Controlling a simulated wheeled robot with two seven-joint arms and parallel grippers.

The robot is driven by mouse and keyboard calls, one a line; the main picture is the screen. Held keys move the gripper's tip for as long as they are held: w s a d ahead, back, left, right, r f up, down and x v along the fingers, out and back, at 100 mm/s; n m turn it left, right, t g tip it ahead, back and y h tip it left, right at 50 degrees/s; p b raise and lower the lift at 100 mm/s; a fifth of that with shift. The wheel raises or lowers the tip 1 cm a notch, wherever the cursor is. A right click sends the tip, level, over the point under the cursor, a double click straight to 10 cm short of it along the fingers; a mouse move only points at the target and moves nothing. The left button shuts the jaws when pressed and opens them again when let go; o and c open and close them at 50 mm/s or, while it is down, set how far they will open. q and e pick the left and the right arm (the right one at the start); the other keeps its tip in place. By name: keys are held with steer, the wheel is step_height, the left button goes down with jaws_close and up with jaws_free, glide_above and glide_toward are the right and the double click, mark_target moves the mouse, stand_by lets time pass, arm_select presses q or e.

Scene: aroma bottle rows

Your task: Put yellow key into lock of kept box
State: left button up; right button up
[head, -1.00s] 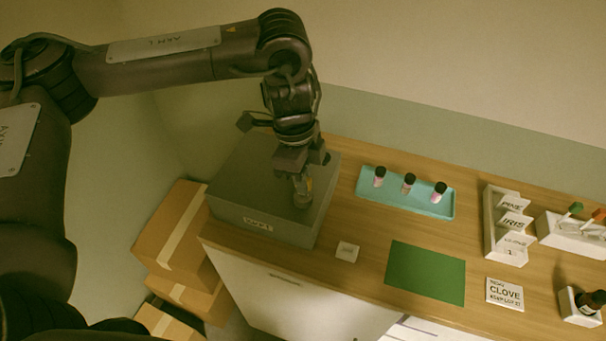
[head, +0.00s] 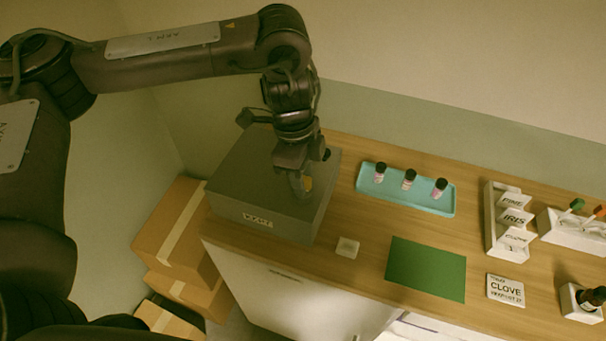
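The kept box (head: 232,184) is a grey box with a pale label (head: 258,220) on its front, at the left end of the wooden counter. My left gripper (head: 302,188) points down at the right part of its top. A small yellow-orange piece (head: 308,184), which looks like the yellow key, shows at the fingertips, and the fingers appear shut on it. The lock is hidden beneath the gripper, so I cannot tell whether the key is in it. My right gripper is not in view.
A teal tray (head: 393,202) holds three small bottles. A green mat (head: 426,269), a small white block (head: 347,247) and a CLOVE card (head: 505,290) lie on the counter. A white card rack (head: 491,231) and a holder (head: 566,235) with green and orange-red pieces stand at right. Cardboard boxes (head: 165,237) stand at left.

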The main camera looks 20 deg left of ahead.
arm_select(q)
steer(key=shift+a+r, duration=0.2)
steer(key=shift+r, duration=1.6)
steer(key=shift+a+r, duration=0.2)
steer(key=shift+r, duration=1.55)
